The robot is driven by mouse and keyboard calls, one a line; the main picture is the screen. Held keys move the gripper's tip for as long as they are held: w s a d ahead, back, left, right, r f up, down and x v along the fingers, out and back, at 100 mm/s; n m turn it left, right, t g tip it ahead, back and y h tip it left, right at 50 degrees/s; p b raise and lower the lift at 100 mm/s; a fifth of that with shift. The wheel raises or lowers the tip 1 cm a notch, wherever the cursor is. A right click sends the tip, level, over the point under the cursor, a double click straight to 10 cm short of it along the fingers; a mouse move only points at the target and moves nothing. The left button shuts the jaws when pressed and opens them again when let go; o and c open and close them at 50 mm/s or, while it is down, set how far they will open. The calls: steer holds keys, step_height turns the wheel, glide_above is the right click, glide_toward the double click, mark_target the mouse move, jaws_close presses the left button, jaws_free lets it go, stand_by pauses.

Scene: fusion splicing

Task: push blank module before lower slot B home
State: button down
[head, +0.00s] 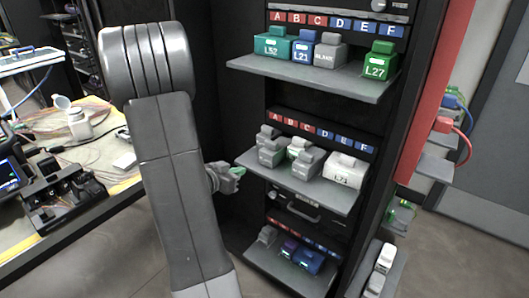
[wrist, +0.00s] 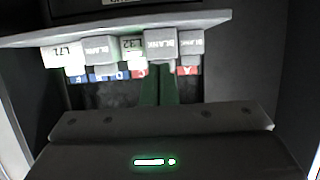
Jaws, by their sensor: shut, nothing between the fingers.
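The blank module before slot B is a grey block on the middle shelf in the head view (head: 271,155). It stands out further toward the shelf's front than the grey blank module at A (head: 267,134). The wrist view is upside down; there the B module (wrist: 160,43) is central, its face marked BLANK, and it hides the B label. My gripper (head: 238,172) is left of the shelf, its green fingers together and empty. In the wrist view the fingers (wrist: 158,68) point at the B module's face; I cannot tell whether they touch it.
The upper shelf (head: 330,82) overhangs with several modules. A bench (head: 85,210) stands at left.

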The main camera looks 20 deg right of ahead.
mark_target(271, 152)
steer(key=shift+w+d+r+p+x, duration=0.15)
steer(key=shift+r+x, duration=0.45)
steer(key=shift+x, duration=2.45)
steer(key=shift+w+d+r+p+x, duration=0.15)
steer(key=shift+r+x, duration=0.45)
steer(key=shift+x, duration=2.45)
steer(key=shift+w+d+r+p+x, duration=0.1)
steer(key=shift+d+r+x, duration=0.35)
steer(key=shift+x, duration=2.6)
steer(key=shift+s+a+r, duration=0.1)
steer(key=shift+s+a, duration=0.75)
steer(key=shift+a, duration=0.3)
steer(key=shift+s+a+f, duration=0.1)
steer(key=shift+s+a, duration=0.7)
steer(key=shift+a, duration=0.35)
steer(key=shift+s+a+r, duration=0.1)
steer(key=shift+s+a, duration=0.75)
steer(key=shift+a, duration=0.25)
steer(key=w+d, duration=0.1)
steer(key=d, duration=0.1)
steer(key=w+d, duration=0.4)
steer(key=shift+d, duration=0.25)
steer(key=shift+s+a+b, duration=0.15)
steer(key=shift+a+b, duration=0.1)
steer(key=shift+b, duration=0.05)
steer(key=shift+s+a, duration=0.15)
steer(key=shift+a, duration=0.05)
